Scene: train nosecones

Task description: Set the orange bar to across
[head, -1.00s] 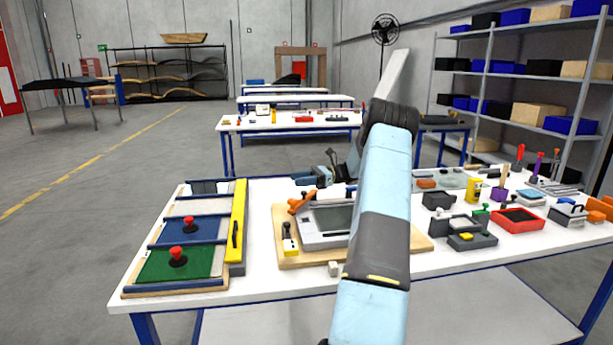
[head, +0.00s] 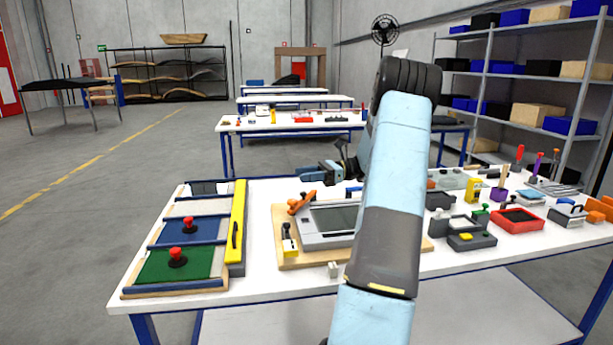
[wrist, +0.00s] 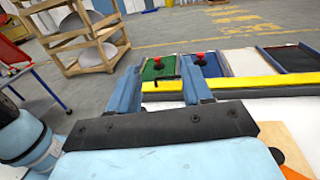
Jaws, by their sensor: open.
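The orange bar (head: 302,202) sits at the left end of a grey framed device (head: 327,222) on a wooden board (head: 290,262). In the head view it slants, with its right end higher. An orange piece, likely the same bar, shows at the bottom right corner of the wrist view (wrist: 291,173). My gripper (head: 306,173) is above and behind the bar in the head view, apart from it. In the wrist view my gripper (wrist: 161,88) has its two blue fingers spread, with nothing held between them.
A yellow bar with a black handle (head: 237,228) and panels with red knobs (head: 178,256) lie left of the board. A small yellow-and-black latch (head: 289,240) is at its left front. Several tools and boxes, including a red tray (head: 519,219), crowd the table's right side.

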